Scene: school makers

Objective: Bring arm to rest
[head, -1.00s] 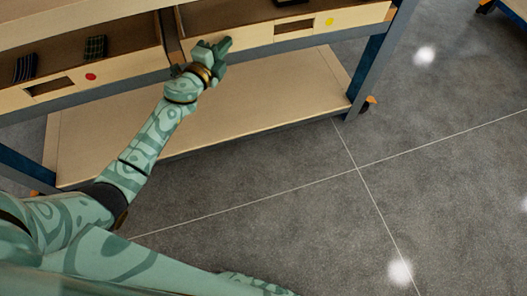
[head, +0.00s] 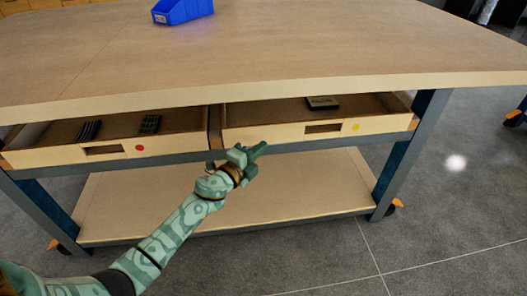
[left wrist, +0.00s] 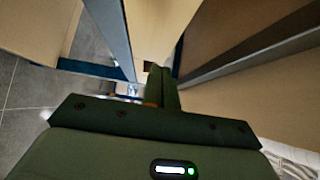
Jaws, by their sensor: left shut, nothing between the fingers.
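My left arm comes in from the lower left of the head view. Its gripper (head: 258,150) is shut and empty, in front of the workbench at about drawer height, near the divide between the two open drawers. In the left wrist view the left gripper's fingers (left wrist: 162,88) are together, with nothing between them, close to bench parts. I cannot tell whether the gripper touches the bench. My right gripper is not in view.
The left drawer (head: 138,148), marked with a red dot, holds dark items. The right drawer (head: 355,126), with a yellow dot, holds one dark item. A blue bin (head: 182,10) stands on the wooden tabletop (head: 270,60). A lower shelf (head: 300,185) is below. Grey floor (head: 440,220) is clear at right.

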